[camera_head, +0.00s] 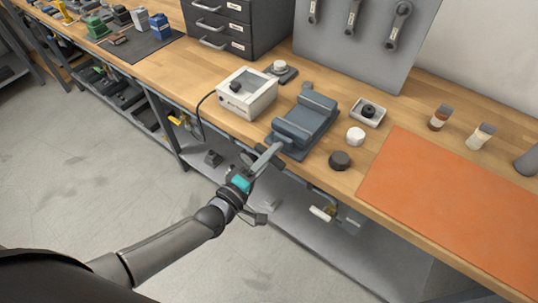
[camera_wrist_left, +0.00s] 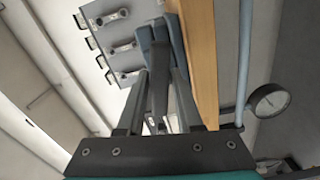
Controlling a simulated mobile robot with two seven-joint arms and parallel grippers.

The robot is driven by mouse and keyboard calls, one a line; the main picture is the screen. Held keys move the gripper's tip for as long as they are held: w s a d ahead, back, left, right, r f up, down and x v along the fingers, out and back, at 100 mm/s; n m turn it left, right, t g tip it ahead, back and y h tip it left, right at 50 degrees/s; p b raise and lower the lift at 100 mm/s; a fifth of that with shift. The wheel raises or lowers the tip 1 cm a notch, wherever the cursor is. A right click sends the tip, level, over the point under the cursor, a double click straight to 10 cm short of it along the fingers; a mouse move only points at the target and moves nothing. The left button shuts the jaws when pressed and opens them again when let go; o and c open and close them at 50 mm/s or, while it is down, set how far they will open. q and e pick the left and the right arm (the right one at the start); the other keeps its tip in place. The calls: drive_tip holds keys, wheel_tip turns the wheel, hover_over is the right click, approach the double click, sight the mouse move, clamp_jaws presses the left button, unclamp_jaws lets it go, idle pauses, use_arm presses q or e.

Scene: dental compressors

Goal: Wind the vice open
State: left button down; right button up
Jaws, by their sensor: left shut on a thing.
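The blue-grey vice (camera_head: 305,122) is mounted at the front edge of the wooden bench, in the middle of the head view. My left gripper (camera_head: 266,158) reaches up from the left to the front of the vice, just off the bench edge. In the left wrist view, my left gripper (camera_wrist_left: 158,98) has its two fingers on either side of a dark grey bar (camera_wrist_left: 159,92), which looks like the vice handle. It is shut on that bar. Blue-grey vice parts (camera_wrist_left: 146,42) show beyond the fingertips. The gap between the vice jaws is hard to make out. My right gripper is not seen.
On the wooden bench (camera_head: 375,88), a white box (camera_head: 247,93) with a cable stands left of the vice. A white round piece (camera_head: 355,136), a dark puck (camera_head: 340,160) and an orange mat (camera_head: 455,205) lie to the right. A lower shelf (camera_head: 350,250) is under the bench.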

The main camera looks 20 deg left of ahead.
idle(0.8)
use_arm(q)
drive_tip(key=c, duration=0.7)
unclamp_jaws()
drive_tip(key=shift+s, duration=0.1)
drive_tip(key=v, duration=1.5)
drive_tip(key=shift+r+p, duration=0.1)
drive_tip(key=shift+p, duration=0.25)
